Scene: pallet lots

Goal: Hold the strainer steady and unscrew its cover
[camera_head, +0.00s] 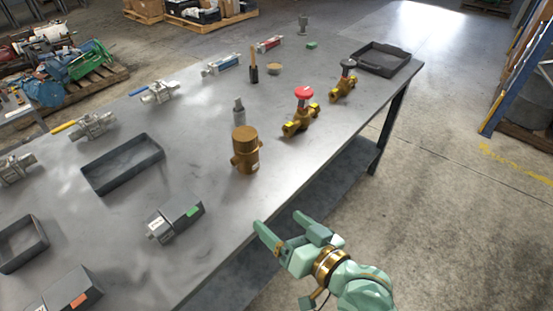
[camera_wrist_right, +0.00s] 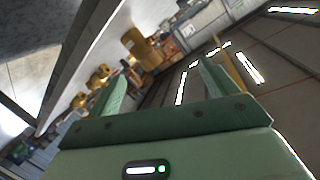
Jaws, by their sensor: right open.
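The brass strainer (camera_head: 246,160) stands upright on the grey table, right of the table's middle in the head view. Its round brass cover (camera_head: 244,134) sits on top. The strainer also shows in the right wrist view (camera_wrist_right: 138,46), beyond and between the fingers. My right gripper (camera_head: 281,222) is open and empty, off the table's front edge, nearer to me than the strainer and apart from it. Its two green fingers (camera_wrist_right: 161,76) are spread in the wrist view. My left gripper is not in view.
Brass valves with a red (camera_head: 304,94) and a dark (camera_head: 348,64) handwheel stand right of the strainer. A grey cylinder (camera_head: 239,110) stands behind it. A grey box with a green label (camera_head: 174,217) lies at front left. Black trays (camera_head: 124,163) and (camera_head: 381,58) lie on the table.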

